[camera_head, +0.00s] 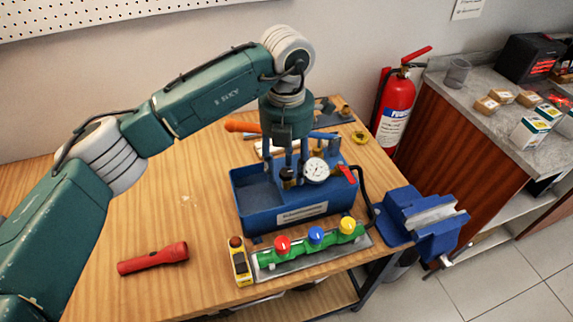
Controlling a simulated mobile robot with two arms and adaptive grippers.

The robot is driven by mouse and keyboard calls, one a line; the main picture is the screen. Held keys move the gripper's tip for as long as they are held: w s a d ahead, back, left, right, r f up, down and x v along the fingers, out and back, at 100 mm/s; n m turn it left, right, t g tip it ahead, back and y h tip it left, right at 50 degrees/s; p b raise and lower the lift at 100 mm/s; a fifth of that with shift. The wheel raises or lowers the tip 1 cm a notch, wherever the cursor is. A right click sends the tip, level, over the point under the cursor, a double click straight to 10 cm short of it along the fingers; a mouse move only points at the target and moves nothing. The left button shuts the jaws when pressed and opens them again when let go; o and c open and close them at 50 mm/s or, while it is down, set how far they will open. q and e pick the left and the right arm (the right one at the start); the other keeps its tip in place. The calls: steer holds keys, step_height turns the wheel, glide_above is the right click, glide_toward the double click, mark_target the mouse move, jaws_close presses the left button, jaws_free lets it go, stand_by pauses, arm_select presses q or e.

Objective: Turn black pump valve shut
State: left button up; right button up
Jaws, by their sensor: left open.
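The blue test pump (262,215) stands on the wooden bench in the camera_head view, with a white round gauge (316,170) on top. A small black valve knob (288,178) sits on the pump just left of the gauge. My left gripper (287,168) points down from above, open, with its fingers close around or just above this knob. I cannot tell whether they touch it. The gripper partly hides the knob and the fittings behind it. A red valve lever (347,174) is right of the gauge. My right gripper is not in view.
A green manifold (310,249) with red, blue and yellow knobs lies in front of the pump. A yellow device (240,262) and red flashlight (153,258) lie to the left. A blue vise (420,222) is at the right edge. The left bench area is mostly clear.

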arm_select(q)
steer(key=shift+c, duration=0.5)
jaws_close()
steer(key=m+b, duration=0.3)
steer(key=b, duration=0.1)
steer(key=shift+f, duration=0.15)
steer(key=m+b, duration=0.2)
steer(key=m, duration=0.1)
steer(key=m+b, duration=0.2)
steer(key=m, duration=0.6)
steer(key=m+b, duration=0.1)
steer(key=shift+r+m, duration=0.25)
steer(key=shift+m, duration=0.15)
steer(key=shift+o, duration=0.5)
jaws_free()
